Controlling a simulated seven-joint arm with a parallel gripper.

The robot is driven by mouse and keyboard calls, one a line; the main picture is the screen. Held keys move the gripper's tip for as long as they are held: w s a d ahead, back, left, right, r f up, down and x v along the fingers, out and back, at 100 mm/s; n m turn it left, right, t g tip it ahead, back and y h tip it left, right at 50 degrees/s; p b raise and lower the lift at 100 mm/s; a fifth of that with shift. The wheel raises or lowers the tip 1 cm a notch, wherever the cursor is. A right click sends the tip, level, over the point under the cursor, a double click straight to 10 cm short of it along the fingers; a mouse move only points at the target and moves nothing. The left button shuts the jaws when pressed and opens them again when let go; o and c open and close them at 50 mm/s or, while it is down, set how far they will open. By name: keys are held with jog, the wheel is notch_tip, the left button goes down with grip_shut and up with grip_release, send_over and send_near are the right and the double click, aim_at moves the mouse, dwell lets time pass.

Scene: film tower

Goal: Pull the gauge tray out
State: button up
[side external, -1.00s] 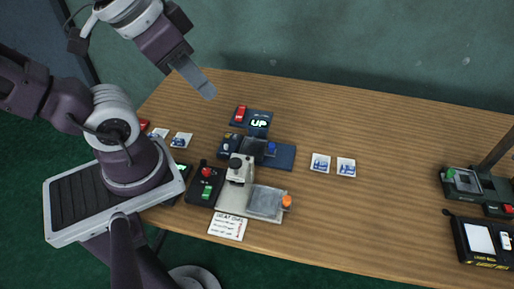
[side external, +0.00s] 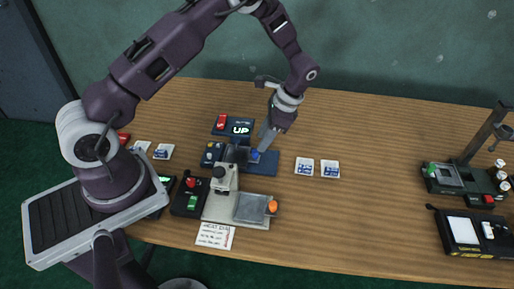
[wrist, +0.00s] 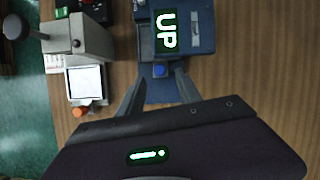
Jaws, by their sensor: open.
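My gripper (side external: 267,140) is over the dark blue device near the middle of the table, pointing down, its fingers apart and empty. In the wrist view my gripper (wrist: 158,84) has a finger on each side of a small blue knob (wrist: 160,70); I cannot tell if they touch it. The blue knob (side external: 254,156) sits on the flat blue base (side external: 285,163). A grey tray (side external: 250,208) with an orange knob (side external: 272,206) lies in front, beside a microscope-like stand (side external: 225,178). I cannot tell from the frames which part is the gauge tray.
A box with red and green buttons (side external: 190,196) is at the left. White cards (side external: 304,167) lie to the right. Other equipment (side external: 465,180) is at the far right; the table between is clear.

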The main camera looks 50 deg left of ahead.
aim_at(255, 150)
jog(key=x, duration=0.5)
jog(key=shift+s+f, duration=0.1)
jog(key=shift+c, duration=0.4)
grip_shut()
dwell(0.8)
